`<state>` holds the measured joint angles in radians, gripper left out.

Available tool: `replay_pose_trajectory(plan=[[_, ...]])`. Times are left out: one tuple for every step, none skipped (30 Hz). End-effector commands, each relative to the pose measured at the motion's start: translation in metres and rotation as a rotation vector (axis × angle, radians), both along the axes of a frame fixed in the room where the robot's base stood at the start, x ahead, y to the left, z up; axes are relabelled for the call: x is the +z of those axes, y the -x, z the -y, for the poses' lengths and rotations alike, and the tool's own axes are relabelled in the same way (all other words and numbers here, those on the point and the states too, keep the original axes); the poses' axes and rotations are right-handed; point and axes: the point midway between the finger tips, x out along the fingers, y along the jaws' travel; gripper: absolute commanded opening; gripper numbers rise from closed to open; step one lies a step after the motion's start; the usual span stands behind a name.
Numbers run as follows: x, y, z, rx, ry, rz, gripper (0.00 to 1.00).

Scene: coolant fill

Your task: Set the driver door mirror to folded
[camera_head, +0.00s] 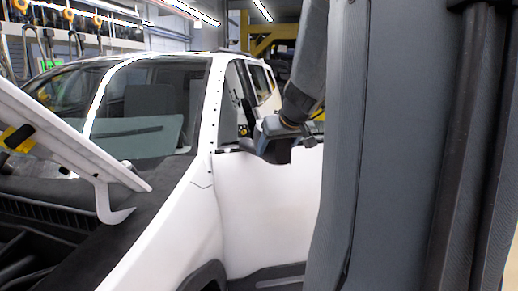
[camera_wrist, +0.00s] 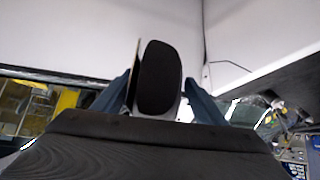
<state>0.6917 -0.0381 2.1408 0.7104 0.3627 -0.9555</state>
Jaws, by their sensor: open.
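The driver door mirror is a dark, rounded housing (camera_wrist: 160,78) in the wrist view, with a thin pale-edged plate along its left side. It stands between the two blue-grey fingers of my gripper (camera_wrist: 159,84). The fingers are apart, one on each side of it; I cannot tell whether either touches it. In the head view my gripper (camera_head: 277,128) is at the front of the driver door (camera_head: 270,205), by the window's lower front corner. The mirror is mostly hidden there behind the gripper. Its fold angle is hard to judge.
The white car's hood (camera_head: 75,135) is raised at the left, over the dark engine bay (camera_head: 40,215). The windshield (camera_head: 140,105) is behind it. My own arm and column block the right side of the head view. A yellow frame (camera_head: 265,38) stands farther back.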

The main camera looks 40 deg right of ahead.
Motion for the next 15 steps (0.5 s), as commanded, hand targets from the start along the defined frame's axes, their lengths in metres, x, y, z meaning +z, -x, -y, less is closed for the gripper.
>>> replay_pose_trajectory(plan=[[-0.0025,-0.0019,0.0004,0.001,-0.001,-0.002,0.65],[-0.0033,-0.0025,0.0007,0.001,-0.001,-0.002,0.65],[-0.0039,-0.0032,0.0009,0.000,0.000,-0.001,0.65],[-0.0042,-0.0035,0.0010,0.000,0.000,-0.001,0.65],[-0.0043,-0.0037,0.0011,0.000,0.000,-0.001,0.65],[-0.0044,-0.0038,0.0012,0.000,0.000,-0.001,0.65],[-0.0043,-0.0037,0.0012,0.000,0.000,-0.001,0.65],[-0.0043,-0.0037,0.0012,0.000,0.000,-0.001,0.65],[-0.0042,-0.0036,0.0012,0.000,0.000,-0.001,0.65],[-0.0042,-0.0036,0.0012,0.000,0.000,-0.001,0.65],[-0.0043,-0.0036,0.0011,0.000,0.000,-0.001,0.65],[-0.0043,-0.0036,0.0011,0.000,0.000,-0.001,0.59],[-0.0043,-0.0036,0.0011,0.000,0.000,-0.001,0.54],[-0.0042,-0.0035,0.0011,0.000,0.000,-0.001,0.48],[-0.0042,-0.0035,0.0011,0.000,0.000,-0.001,0.42]])
